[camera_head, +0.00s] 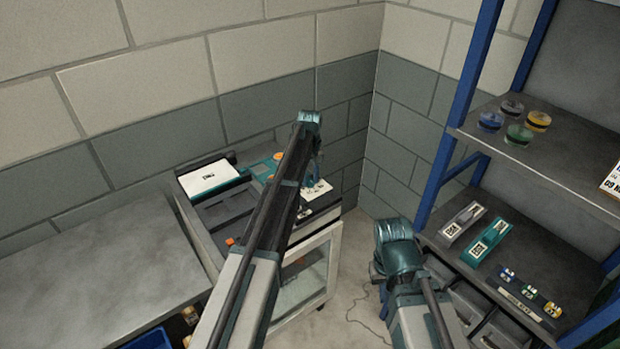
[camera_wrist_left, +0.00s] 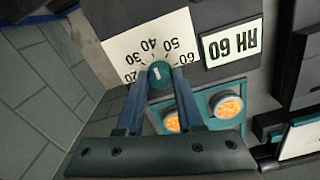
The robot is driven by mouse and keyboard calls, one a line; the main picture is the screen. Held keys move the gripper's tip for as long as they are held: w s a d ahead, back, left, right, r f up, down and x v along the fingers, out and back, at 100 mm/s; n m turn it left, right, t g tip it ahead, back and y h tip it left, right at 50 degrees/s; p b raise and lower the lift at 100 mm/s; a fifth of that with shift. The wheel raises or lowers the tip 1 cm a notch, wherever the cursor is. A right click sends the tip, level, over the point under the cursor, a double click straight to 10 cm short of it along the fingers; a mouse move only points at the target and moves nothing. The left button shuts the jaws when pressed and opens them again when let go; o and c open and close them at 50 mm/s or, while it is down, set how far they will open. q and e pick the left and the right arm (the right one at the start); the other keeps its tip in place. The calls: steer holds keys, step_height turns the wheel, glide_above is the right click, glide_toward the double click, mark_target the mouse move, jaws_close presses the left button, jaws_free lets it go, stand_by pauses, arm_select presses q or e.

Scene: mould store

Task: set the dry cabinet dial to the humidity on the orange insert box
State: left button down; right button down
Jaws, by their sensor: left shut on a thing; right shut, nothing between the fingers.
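The dial is a small teal knob (camera_wrist_left: 160,74) with a white mark, on a white scale plate (camera_wrist_left: 118,50) numbered from 20 to 60. The mark appears to point near 40, though the exact reading is hard to tell. My left gripper (camera_wrist_left: 158,82) is shut on the knob, one finger on each side. In the head view the scale plate (camera_head: 319,191) lies on top of the dry cabinet (camera_head: 335,262), under my left gripper (camera_head: 314,180). A white label reading RH 60 (camera_wrist_left: 232,45) appears upside down beside the scale. I cannot make out the orange insert box. My right gripper is hidden.
A teal block with two orange round pieces (camera_wrist_left: 228,105) sits close to the dial. A white card (camera_head: 209,177) lies on the cabinet top's left. A grey bench (camera_head: 100,265) is at left. A blue-posted shelf rack (camera_head: 455,130) with small items stands at right.

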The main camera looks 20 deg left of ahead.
mark_target(310, 180)
arm_select(q)
steer(key=c, duration=0.5)
jaws_free()
steer(key=shift+c, duration=0.2)
step_height(310, 180, up, 14)
steer(key=p, duration=1.4)
steer(key=shift+f, duration=0.1)
